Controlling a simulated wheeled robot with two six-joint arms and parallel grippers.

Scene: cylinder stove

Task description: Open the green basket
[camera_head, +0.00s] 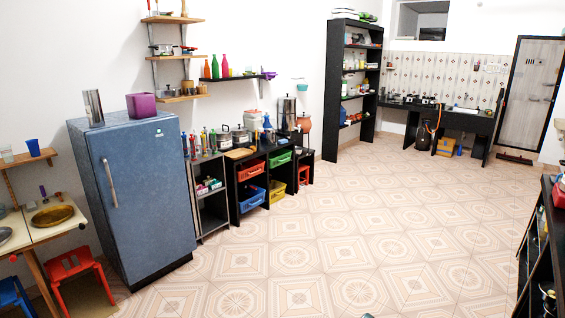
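The green basket (280,159) sits in an upper compartment of a low black shelf unit (262,205) against the left wall. Its green front is at the opening of the compartment, and its inside is hidden. It is small and far across the room from the camera. Neither of my grippers can be made out in this view.
A blue fridge (140,195) and a red stool (78,275) stand left. The tiled floor (330,240) is clear; a black rack (535,250) stands right.

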